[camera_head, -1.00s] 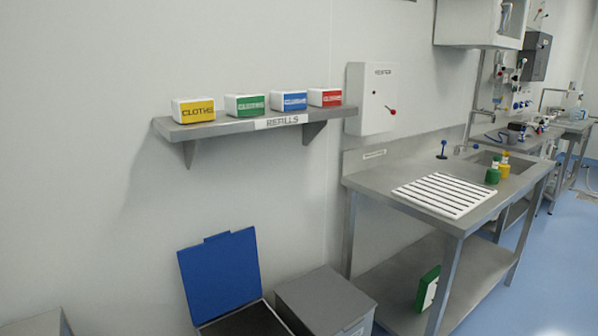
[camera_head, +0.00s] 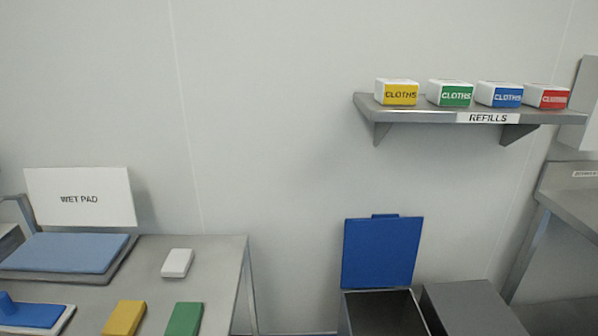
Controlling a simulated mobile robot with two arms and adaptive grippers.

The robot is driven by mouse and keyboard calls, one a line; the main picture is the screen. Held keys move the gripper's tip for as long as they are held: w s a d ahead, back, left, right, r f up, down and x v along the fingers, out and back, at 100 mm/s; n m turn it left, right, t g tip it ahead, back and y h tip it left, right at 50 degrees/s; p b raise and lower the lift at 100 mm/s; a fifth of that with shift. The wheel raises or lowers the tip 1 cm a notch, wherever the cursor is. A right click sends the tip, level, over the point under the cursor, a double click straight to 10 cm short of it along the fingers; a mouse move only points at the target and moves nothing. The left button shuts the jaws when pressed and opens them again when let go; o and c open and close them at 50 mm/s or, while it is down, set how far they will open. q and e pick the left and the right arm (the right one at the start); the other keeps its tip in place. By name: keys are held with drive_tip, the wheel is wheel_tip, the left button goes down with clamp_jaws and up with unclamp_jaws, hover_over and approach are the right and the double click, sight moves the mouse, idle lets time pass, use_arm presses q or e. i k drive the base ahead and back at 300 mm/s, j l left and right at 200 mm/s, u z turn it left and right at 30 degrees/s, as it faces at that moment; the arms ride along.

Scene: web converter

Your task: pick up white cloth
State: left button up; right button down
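A small white folded cloth (camera_head: 177,263) lies on a grey metal table (camera_head: 222,262) at the lower left, near the table's back right part. It lies apart from the blue pad and from the coloured cloths in front of it. Neither of my grippers shows in this view.
A yellow cloth (camera_head: 124,318) and a green cloth (camera_head: 184,319) lie nearer on the table. A blue pad (camera_head: 66,252) on a tray stands before a "WET PAD" sign (camera_head: 80,197). A bin with a raised blue lid (camera_head: 381,252) stands right of the table, under a refills shelf (camera_head: 440,115).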

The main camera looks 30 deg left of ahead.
sight(178, 262)
drive_tip(key=u, duration=1.9)
